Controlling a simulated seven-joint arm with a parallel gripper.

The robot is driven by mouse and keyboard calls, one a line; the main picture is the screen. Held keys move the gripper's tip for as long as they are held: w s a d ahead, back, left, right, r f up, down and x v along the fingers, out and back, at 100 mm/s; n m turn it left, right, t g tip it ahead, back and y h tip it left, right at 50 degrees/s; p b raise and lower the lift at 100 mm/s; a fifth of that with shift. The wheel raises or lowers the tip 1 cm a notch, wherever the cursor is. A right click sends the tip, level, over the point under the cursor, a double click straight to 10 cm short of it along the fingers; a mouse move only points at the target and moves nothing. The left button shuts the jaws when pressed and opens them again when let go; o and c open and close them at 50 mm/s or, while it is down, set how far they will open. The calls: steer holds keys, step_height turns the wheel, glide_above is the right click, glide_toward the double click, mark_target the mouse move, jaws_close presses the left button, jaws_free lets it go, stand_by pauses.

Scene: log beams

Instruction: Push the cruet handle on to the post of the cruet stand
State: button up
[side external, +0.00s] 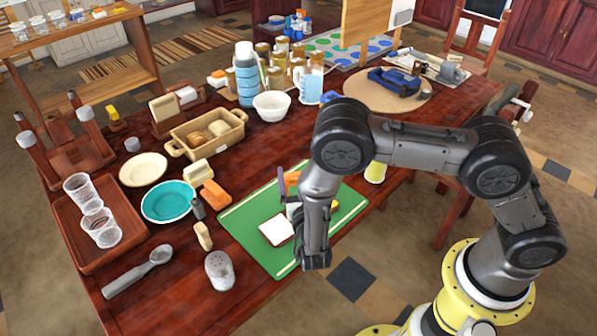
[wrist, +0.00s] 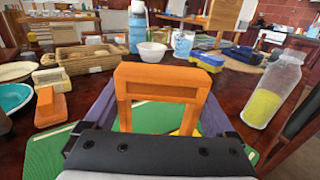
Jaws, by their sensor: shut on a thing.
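An orange handle shaped like a square loop (wrist: 122,92) stands upright between the fingers of my gripper (wrist: 155,112), which is shut on it. In the side view, part of the orange handle (side external: 291,178) shows beside my gripper (side external: 291,205), above the green board. Its lower end is hidden by my gripper. A separate orange block with a short raised part (wrist: 50,107) lies left of the board; it also shows in the side view (side external: 215,194). I cannot tell whether it is the cruet stand, and I see no clear post.
The green board (side external: 247,222) carries a white-faced slice (side external: 277,229). A teal bowl (side external: 168,201), a basket (side external: 207,136) and a white bowl (side external: 271,106) stand around it. A clear bottle with yellow contents (wrist: 273,92) stands close on the right in the wrist view.

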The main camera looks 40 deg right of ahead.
steer(key=shift+f, duration=1)
steer(key=o, duration=1.5)
steer(key=shift+o, duration=0.2)
steer(key=v, duration=1)
steer(key=shift+r, duration=0.15)
step_height(320, 180, up, 10)
stand_by(0.5)
